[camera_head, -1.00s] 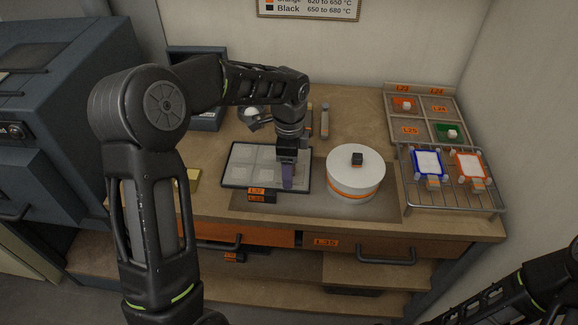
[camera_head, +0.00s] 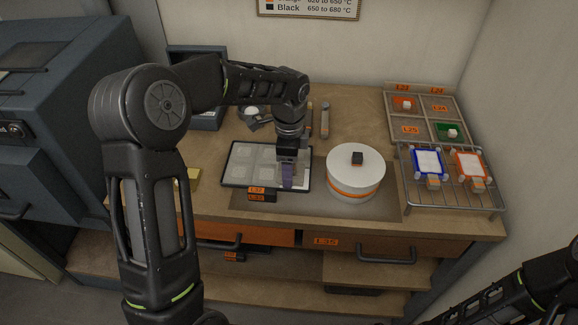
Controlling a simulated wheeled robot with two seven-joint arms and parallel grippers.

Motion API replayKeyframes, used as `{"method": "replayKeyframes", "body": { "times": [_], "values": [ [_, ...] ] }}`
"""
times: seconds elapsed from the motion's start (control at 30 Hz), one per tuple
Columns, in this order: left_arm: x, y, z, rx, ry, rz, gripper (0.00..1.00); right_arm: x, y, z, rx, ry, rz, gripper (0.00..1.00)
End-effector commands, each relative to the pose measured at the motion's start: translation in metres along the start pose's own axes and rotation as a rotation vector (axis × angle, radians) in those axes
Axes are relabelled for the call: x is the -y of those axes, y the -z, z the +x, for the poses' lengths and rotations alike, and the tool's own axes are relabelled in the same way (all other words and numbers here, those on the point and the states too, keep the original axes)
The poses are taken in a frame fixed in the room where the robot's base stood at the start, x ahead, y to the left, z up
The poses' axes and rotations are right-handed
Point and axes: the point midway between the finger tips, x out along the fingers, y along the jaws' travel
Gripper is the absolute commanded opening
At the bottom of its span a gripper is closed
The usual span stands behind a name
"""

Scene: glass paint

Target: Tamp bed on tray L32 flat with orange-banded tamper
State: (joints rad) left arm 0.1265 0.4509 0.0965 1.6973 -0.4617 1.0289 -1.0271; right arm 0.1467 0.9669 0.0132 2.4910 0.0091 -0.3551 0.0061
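A dark-rimmed tray (camera_head: 223,171) with pale, squarish beds in its compartments lies on the bench. Orange labels at its front edge are too small to read surely. My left gripper (camera_head: 289,174) points down over the tray's right-hand part. A white round block (camera_head: 343,167) with an orange band and a black knob stands just right of the tray. My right gripper is out of view.
A wire rack (camera_head: 451,200) with blue- and orange-framed white pieces stands at the right. Behind it is a divided tray (camera_head: 422,117). Wooden-handled tools (camera_head: 325,121) lie behind the round block. A blue-grey kiln-like box (camera_head: 45,100) is at the left.

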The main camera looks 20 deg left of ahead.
Motion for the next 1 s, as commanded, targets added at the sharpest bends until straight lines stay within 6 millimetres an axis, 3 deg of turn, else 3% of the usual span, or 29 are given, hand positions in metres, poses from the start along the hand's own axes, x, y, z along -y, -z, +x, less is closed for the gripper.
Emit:
{"method": "replayKeyframes", "body": {
  "times": [0.17, 0.5, 1.0],
  "values": [
    [-0.001, 0.0, 0.0, 0.001, -0.003, 0.0, 0.31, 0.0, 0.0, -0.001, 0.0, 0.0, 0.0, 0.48],
    [-0.001, 0.0, -0.021, 0.0, -0.002, 0.0, 0.31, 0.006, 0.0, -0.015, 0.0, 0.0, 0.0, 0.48],
    [0.0, -0.003, -0.022, 0.0, -0.001, -0.001, 0.31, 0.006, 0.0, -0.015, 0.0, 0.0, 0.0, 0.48]
  ]
}}
